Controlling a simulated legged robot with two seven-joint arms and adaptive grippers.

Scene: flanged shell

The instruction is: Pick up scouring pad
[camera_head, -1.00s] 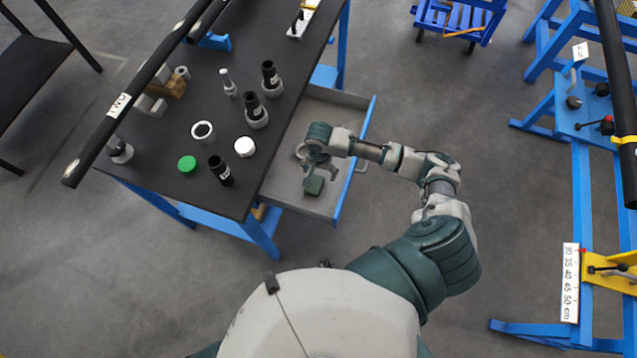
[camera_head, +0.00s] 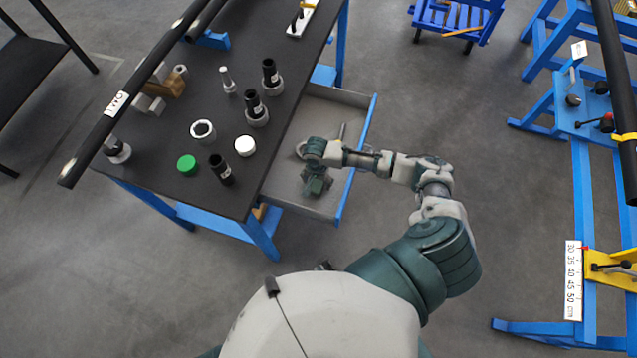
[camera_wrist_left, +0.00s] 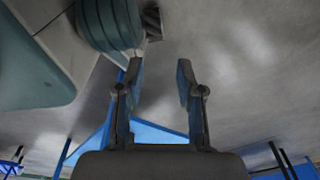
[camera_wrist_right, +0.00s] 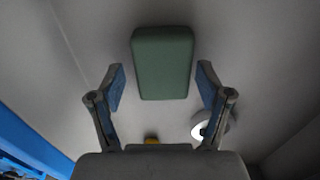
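The scouring pad (camera_wrist_right: 162,62) is a dark green block with rounded edges. In the right wrist view it lies on the grey drawer floor, just beyond and between the fingertips. My right gripper (camera_wrist_right: 160,85) is open, with one blue-padded finger on each side and the pad not gripped. In the head view my right gripper (camera_head: 317,184) is low in the drawer and largely covers the pad. My left gripper (camera_wrist_left: 160,75) is open and empty in the left wrist view, away from the table; it is not visible in the head view.
The open drawer (camera_head: 320,210) has raised walls around the pad. A round whitish part (camera_wrist_right: 205,130) and a small yellow item (camera_wrist_right: 151,141) lie near the gripper. The black tabletop (camera_head: 215,100) beside it carries several fittings, a green cap (camera_head: 187,164) and a white cap (camera_head: 245,146).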

